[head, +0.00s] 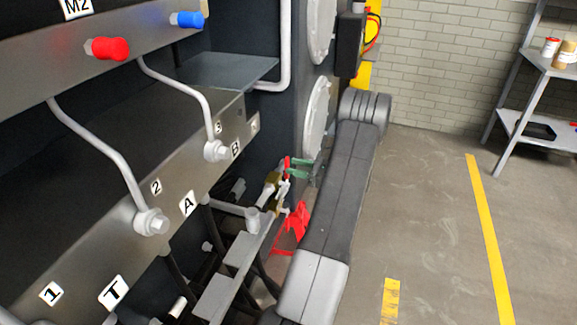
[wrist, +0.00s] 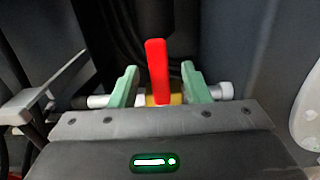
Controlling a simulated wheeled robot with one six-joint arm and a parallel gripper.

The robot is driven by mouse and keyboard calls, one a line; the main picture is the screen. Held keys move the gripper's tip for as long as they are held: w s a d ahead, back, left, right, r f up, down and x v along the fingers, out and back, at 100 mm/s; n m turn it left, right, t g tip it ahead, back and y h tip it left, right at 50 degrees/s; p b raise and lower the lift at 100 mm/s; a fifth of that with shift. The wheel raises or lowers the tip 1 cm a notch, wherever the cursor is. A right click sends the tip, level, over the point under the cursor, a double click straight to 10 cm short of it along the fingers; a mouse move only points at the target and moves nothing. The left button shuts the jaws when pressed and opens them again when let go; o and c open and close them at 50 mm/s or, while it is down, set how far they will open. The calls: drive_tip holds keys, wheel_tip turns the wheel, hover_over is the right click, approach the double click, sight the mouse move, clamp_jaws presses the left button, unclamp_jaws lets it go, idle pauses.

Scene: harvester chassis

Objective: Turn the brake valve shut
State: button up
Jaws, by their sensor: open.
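The brake valve has a brass body (wrist: 164,99) on a pale pipe, with a red lever (wrist: 157,70) standing upright in the wrist view. My gripper (wrist: 159,76) is open, with one green finger on each side of the lever. Gaps show between the lever and both fingers, and nothing is gripped. In the head view the brass valve body (head: 271,192) sits low beside the dark chassis. A small part of the red lever (head: 287,163) shows by the green fingers of my gripper (head: 299,168). My arm hides part of this area.
A metal manifold panel (head: 100,255) with pipes and labels fills the left. A red bracket-like part (head: 296,226) lies below the valve. A grey bracket (wrist: 28,100) stands left in the wrist view. A shelf (head: 545,130) stands far right. The floor between is clear.

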sight(287, 165)
drive_tip(key=v, duration=1)
drive_tip(key=x, duration=1.3)
drive_tip(key=shift+w+a, duration=0.15)
drive_tip(key=shift+a, duration=0.2)
drive_tip(key=shift+d, duration=0.1)
